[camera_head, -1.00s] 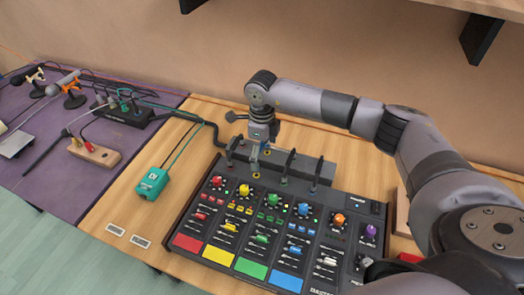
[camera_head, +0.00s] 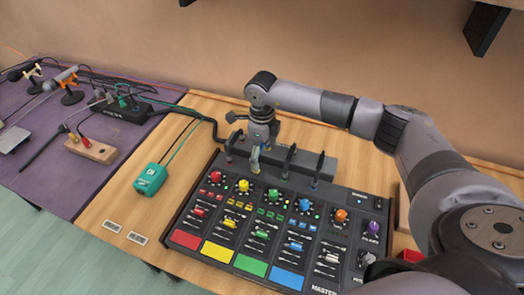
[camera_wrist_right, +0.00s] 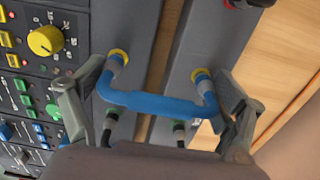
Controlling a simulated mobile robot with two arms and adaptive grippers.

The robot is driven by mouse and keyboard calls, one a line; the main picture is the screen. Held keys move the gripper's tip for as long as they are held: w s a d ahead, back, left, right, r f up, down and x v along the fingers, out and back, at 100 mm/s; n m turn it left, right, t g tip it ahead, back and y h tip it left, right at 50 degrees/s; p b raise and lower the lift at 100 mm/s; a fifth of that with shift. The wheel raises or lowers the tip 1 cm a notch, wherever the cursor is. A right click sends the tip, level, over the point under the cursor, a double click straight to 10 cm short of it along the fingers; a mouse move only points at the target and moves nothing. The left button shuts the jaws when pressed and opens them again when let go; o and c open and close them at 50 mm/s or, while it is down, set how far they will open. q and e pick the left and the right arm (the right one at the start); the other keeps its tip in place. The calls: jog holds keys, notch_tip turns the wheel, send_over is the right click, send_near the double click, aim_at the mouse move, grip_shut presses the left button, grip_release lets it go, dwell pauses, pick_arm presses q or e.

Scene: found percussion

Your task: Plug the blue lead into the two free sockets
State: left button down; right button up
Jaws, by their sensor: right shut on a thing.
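The blue lead (camera_wrist_right: 160,105) is a stiff U-shaped bar with a plug end at each side. In the right wrist view its ends meet two yellow-ringed sockets, one on the mixer edge (camera_wrist_right: 118,56) and one on the grey box (camera_wrist_right: 200,75). I cannot tell how deep the ends sit. My right gripper (camera_wrist_right: 152,112) is shut on the lead, one finger at each side. In the head view, my right gripper (camera_head: 262,143) points down over the gap between the mixer (camera_head: 171,262) and the grey box (camera_head: 333,167), hiding most of the lead. My left gripper is out of view.
Black leads with red, green and blue marks bridge mixer and box nearby, close to my right gripper (camera_head: 290,160). A teal box (camera_head: 150,179) with cables stands left on the bare wooden table. Microphones and a wooden block (camera_head: 90,148) lie on the purple cloth.

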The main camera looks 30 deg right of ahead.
jog(key=shift+f, duration=0.2)
jog(key=o, duration=0.9)
jog(key=shift+r, duration=0.1)
notch_tip(320, 180, up, 12)
jog(key=shift+f, duration=0.1)
